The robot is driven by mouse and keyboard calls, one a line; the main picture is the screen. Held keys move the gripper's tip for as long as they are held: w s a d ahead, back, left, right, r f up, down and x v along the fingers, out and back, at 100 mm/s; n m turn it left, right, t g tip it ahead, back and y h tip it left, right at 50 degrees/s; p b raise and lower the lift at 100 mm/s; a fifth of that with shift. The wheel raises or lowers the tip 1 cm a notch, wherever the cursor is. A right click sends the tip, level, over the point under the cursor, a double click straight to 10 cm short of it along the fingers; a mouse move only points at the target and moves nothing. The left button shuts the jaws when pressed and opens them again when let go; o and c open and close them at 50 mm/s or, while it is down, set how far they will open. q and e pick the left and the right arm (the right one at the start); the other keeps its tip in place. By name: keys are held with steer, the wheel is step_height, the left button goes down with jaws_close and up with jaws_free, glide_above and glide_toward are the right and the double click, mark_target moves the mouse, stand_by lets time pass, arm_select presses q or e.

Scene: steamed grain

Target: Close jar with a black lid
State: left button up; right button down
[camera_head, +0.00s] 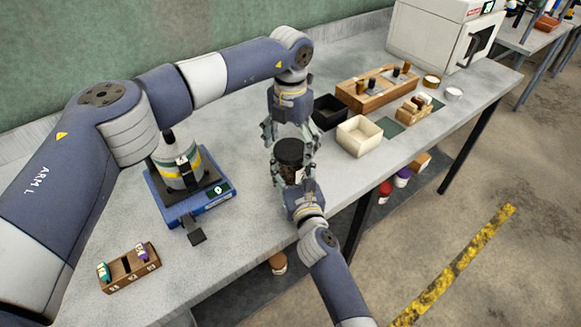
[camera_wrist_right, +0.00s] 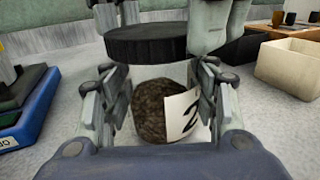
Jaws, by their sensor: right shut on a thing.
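The jar (camera_wrist_right: 150,105) is clear, holds dark brown grain and has a white label marked 2. My right gripper (camera_wrist_right: 160,105) is shut around its sides and holds it upright near the bench's front edge; the jar also shows in the head view (camera_head: 290,174). The black lid (camera_wrist_right: 145,43) is over the jar's mouth, looking shifted left in the wrist view; whether it is fully seated cannot be seen. It shows in the head view too (camera_head: 289,150). My left gripper (camera_head: 289,145) points down at the lid from behind, its fingers spread on both sides.
A blue scale (camera_head: 205,205) with a grey-and-yellow device on it stands to the left. A small wooden rack (camera_head: 128,268) is at front left. A cream box (camera_head: 359,136), a black tray (camera_head: 328,112) and a wooden block (camera_head: 375,92) are to the right.

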stand_by(0.3)
arm_select(q)
step_height(320, 180, up, 12)
stand_by(0.5)
arm_select(e)
steer(key=c, duration=0.5)
jaws_free()
steer(key=v, duration=1.2)
